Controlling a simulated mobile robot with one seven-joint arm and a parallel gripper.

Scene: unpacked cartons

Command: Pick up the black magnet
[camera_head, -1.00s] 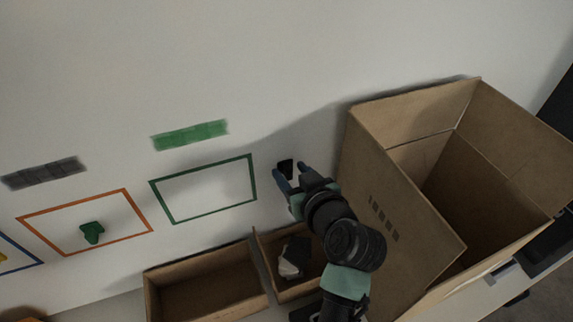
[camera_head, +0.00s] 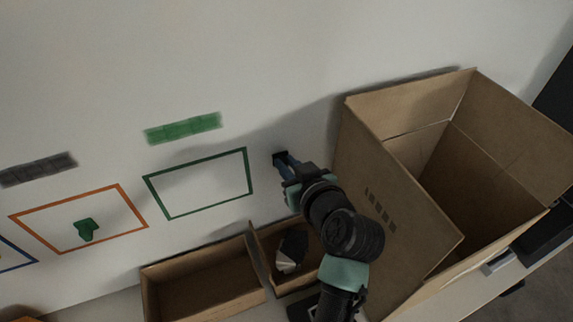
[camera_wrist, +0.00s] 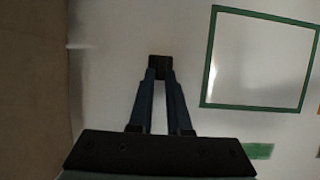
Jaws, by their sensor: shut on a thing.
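The black magnet (camera_head: 280,157) is a small dark block at the tips of my gripper (camera_head: 283,163), against the white surface to the right of the green outlined rectangle (camera_head: 247,170). In the wrist view the black magnet (camera_wrist: 160,66) sits at the ends of the two blue fingers of my gripper (camera_wrist: 160,76), which are closed together on it. I cannot tell whether the magnet still touches the white surface.
A large open carton (camera_head: 400,205) stands just right of my gripper. Below are two low cardboard trays, one empty (camera_head: 205,290) and one (camera_head: 262,262) holding a dark and white object (camera_head: 290,250). A green piece (camera_head: 86,230) sits inside an orange outline (camera_head: 133,208).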

